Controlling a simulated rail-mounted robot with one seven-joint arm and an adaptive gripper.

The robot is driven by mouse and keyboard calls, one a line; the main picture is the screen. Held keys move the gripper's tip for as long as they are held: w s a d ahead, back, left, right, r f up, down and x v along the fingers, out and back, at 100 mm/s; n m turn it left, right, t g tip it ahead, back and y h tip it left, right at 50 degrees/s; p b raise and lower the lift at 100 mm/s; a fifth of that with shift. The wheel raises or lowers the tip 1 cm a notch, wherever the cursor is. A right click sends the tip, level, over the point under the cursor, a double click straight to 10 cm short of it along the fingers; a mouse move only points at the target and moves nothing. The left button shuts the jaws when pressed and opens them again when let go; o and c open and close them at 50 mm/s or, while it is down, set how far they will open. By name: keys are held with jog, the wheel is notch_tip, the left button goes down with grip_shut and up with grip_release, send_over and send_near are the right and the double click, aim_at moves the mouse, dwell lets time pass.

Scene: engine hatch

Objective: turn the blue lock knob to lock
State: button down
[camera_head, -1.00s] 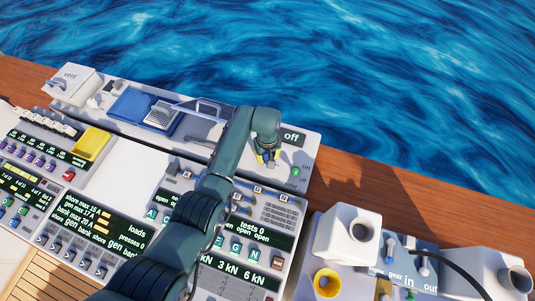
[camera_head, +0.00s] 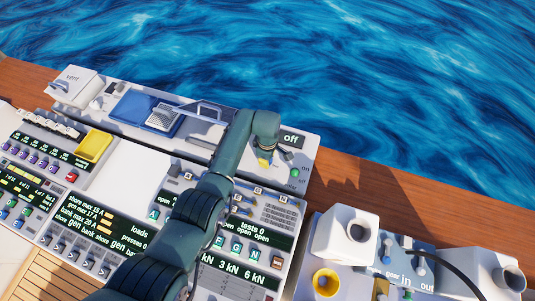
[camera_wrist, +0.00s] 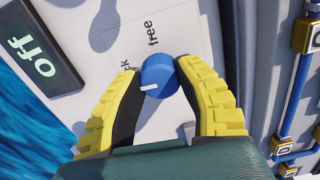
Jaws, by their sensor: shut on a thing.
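The blue lock knob (camera_wrist: 159,77) shows in the wrist view between my two yellow-padded fingers, with a white pointer mark on its face. The label "free" (camera_wrist: 151,33) is printed on the white panel beside it, and another label ending in "k" is partly hidden by the left finger. My gripper (camera_wrist: 158,82) is shut on the knob. In the head view my gripper (camera_head: 265,160) is over the white panel near the "off" display, and my arm hides the knob there.
The "off" display (camera_head: 291,138) and a green button (camera_head: 295,172) are close to my gripper on the right. A raised hatch frame (camera_head: 200,110) with a blue base stands to the left. In the wrist view, blue rods with brass fittings (camera_wrist: 304,35) run along the right.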

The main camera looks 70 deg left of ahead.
jog(key=shift+s+f+n, duration=0.1)
jog(key=shift+f+n, duration=0.1)
jog(key=shift+n, duration=0.1)
dwell(0.4)
jog(key=c, duration=0.6)
grip_release()
jog(key=shift+c, duration=0.2)
jog(key=shift+r, duration=0.1)
notch_tip(320, 180, up, 12)
